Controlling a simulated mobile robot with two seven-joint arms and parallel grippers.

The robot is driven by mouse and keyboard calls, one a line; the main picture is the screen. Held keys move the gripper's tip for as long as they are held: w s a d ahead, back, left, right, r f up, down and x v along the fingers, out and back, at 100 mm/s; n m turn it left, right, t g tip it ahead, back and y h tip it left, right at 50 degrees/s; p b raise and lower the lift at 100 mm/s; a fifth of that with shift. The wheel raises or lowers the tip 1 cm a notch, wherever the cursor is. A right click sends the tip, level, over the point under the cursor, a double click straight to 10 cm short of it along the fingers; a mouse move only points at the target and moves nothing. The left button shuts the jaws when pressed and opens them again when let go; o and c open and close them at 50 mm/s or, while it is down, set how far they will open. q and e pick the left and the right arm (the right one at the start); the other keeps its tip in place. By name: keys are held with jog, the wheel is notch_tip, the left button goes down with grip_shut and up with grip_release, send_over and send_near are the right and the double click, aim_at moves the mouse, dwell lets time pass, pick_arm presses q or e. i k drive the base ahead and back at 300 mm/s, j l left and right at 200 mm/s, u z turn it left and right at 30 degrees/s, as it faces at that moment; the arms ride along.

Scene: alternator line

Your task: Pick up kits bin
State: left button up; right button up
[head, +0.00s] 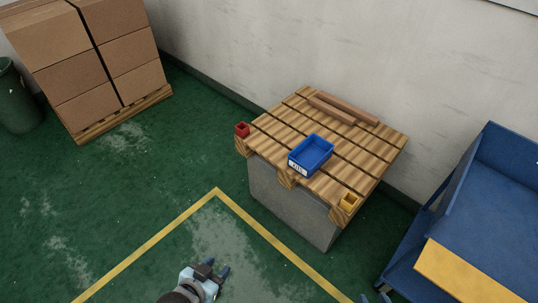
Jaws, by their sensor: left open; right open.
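The kits bin is most likely the blue open-topped bin (318,153) with a white label on its near side. It sits upright near the front edge of a slatted wooden pallet top (350,149) and looks empty. My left gripper (217,269) is open and empty over the green floor, in front of the pallet and well apart from the bin. My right gripper (375,298) shows only its fingertips at the bottom edge. It is open, and the rest of it is out of frame.
A blue cart (495,210) stands right. Stacked boxes (75,70) stand upper left. Floor in front is clear.

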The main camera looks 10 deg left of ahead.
aim_at(308, 156)
jog(key=i+j, duration=0.45)
jog(key=i, duration=0.2)
jog(key=i+j+z, duration=0.1)
jog(key=i+j, duration=0.35)
jog(key=i, duration=0.15)
jog(key=i+j, duration=0.5)
jog(key=i, duration=0.1)
